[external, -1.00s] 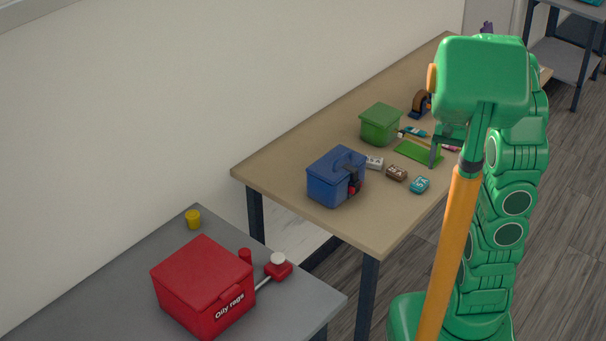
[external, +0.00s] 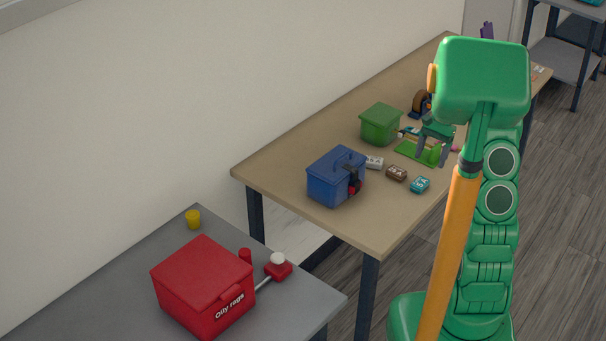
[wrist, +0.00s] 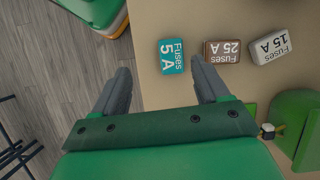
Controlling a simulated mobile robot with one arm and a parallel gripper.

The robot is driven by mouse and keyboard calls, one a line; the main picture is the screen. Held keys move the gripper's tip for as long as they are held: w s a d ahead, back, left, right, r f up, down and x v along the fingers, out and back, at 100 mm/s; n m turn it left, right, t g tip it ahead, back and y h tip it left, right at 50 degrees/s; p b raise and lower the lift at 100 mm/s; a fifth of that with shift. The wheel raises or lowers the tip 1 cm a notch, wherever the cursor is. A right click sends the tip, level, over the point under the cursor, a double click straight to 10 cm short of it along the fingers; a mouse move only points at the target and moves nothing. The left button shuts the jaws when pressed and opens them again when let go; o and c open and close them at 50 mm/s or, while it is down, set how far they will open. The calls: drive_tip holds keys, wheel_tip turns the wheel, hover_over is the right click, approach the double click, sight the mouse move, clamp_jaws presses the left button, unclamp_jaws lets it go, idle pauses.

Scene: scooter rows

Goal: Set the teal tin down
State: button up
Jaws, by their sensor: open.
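The teal tin (external: 420,184), marked "Fuses 5 A", lies on the tan workbench near its front edge. In the wrist view the teal tin (wrist: 172,57) lies beyond my fingertips, nearer the right finger, with its label showing. My gripper (external: 433,155) is open and empty, above the bench near the green mat. Nothing is between the fingers.
A brown 25 A tin (external: 397,173) and a white 15 A tin (external: 375,163) stand in a row with the teal one. A blue toolbox (external: 332,180), a green box (external: 380,125) and a green mat (external: 408,150) are close by. A red box (external: 200,285) stands on the grey table.

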sight(418, 181)
drive_tip(key=shift+m, duration=0.3)
drive_tip(key=shift+w+a+f, duration=0.1)
drive_tip(key=shift+a+f, duration=0.2)
drive_tip(key=shift+f, duration=1.35)
drive_tip(key=shift+w+a+f, duration=0.1)
drive_tip(key=shift+a+f, duration=0.2)
drive_tip(key=shift+f, duration=1.3)
drive_tip(key=shift+a+f, duration=0.3)
drive_tip(key=shift+f, duration=1.35)
drive_tip(key=shift+c, duration=0.3)
drive_tip(key=c, duration=1.2)
wheel_tip(418, 181, up, 3)
drive_tip(key=shift+r, duration=0.2)
drive_tip(key=s+r, duration=0.3)
drive_tip(key=s, duration=0.1)
drive_tip(key=s+r, duration=0.3)
drive_tip(key=s, duration=0.2)
drive_tip(key=s+r, duration=0.3)
drive_tip(key=s, duration=0.2)
drive_tip(key=shift+r, duration=0.3)
